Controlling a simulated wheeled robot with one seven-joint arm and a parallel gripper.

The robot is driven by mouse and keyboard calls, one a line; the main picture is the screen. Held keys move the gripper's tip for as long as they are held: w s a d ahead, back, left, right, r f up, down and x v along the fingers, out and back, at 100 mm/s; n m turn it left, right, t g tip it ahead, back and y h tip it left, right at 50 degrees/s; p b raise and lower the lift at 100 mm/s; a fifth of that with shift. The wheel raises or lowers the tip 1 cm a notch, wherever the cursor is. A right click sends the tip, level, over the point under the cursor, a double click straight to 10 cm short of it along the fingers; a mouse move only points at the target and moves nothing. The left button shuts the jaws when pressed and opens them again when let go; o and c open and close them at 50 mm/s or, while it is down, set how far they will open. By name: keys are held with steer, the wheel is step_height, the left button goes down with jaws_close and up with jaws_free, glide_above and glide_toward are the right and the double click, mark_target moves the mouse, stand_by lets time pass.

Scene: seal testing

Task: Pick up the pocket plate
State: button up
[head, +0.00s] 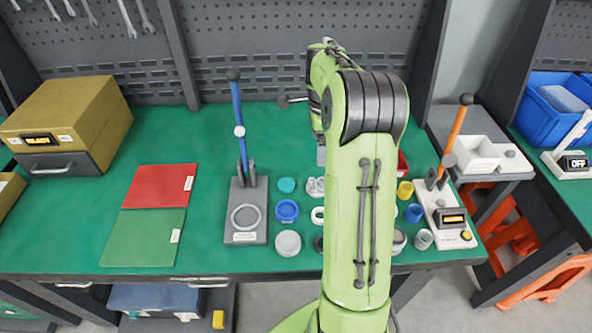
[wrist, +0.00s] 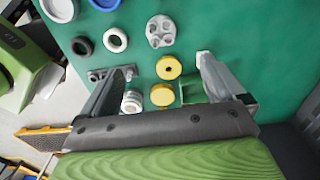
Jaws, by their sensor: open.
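A light grey lobed piece with several round pockets, which looks like the pocket plate (wrist: 160,31), lies flat on the green mat in the wrist view. It lies ahead of my gripper (wrist: 167,64), apart from both fingers and roughly in line with the gap. My gripper is open, with nothing held. In the head view a pale lobed piece (head: 316,187), probably the same plate, shows beside my arm. My arm hides most of the gripper in the head view.
Yellow round parts (wrist: 168,67) and a silver ringed cylinder (wrist: 132,102) lie near the fingers. White (wrist: 115,40) and black rings lie to the left. A blue-handled press (head: 246,210) stands left of my arm, and an orange-handled one (head: 443,212) right. The mat's left side holds red and green sheets (head: 150,238).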

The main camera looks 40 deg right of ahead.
steer(key=b, duration=0.3)
glide_above(317, 187)
step_height(317, 187, down, 11)
steer(key=shift+a, duration=0.1)
step_height(317, 187, down, 5)
steer(key=shift+r+b, duration=0.1)
steer(key=shift+b, duration=0.95)
